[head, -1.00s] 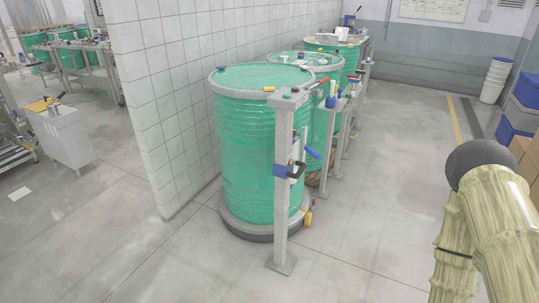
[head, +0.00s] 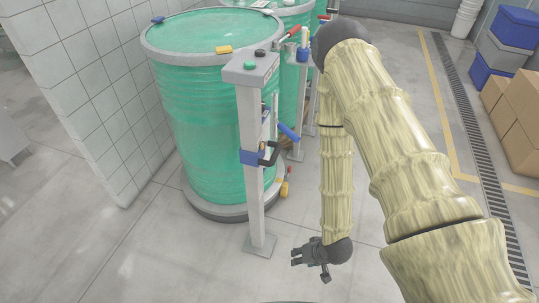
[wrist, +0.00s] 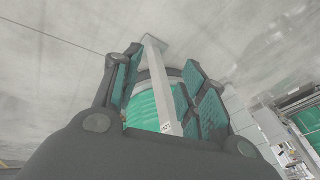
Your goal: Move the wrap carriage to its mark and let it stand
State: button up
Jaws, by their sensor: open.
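The wrap carriage (head: 249,157) appears as a blue block with a black handle (head: 269,155), partway up a grey post (head: 250,190). The post stands in front of a green wrapped drum (head: 200,125) on a round grey base. A mark for the carriage cannot be made out. My gripper (head: 297,257) hangs low near the floor, right of the post's foot, apart from the carriage. In the wrist view my gripper (wrist: 163,72) is open and empty, with the post (wrist: 158,85) and drum (wrist: 144,108) showing between its fingers. The carriage cannot be made out there.
A control box (head: 250,68) with green and black buttons tops the post. A blue-gripped lever (head: 289,131) and a yellow part (head: 284,188) stick out on its right side. A tiled wall (head: 95,85) stands left. Cardboard boxes (head: 515,110) stand right. Floor before the post is clear.

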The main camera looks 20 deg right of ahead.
jog(key=w+r+m+t+y+b, duration=0.1)
jog(key=w+r+m+t+y, duration=0.15)
jog(key=w, duration=0.95)
jog(key=m+t+y+b, duration=0.15)
jog(key=y+b, duration=0.25)
jog(key=y, duration=0.4)
send_near(274, 156)
jog(key=shift+t, duration=0.4)
jog(key=x, duration=0.3)
jog(key=f+x, duration=0.1)
jog(key=x, duration=0.3)
jog(key=p+x, duration=0.1)
jog(key=x, duration=0.2)
jog(key=shift+w+d+f, duration=0.1)
jog(key=shift+w+f, duration=0.2)
jog(key=shift+f, duration=0.05)
grip_shut()
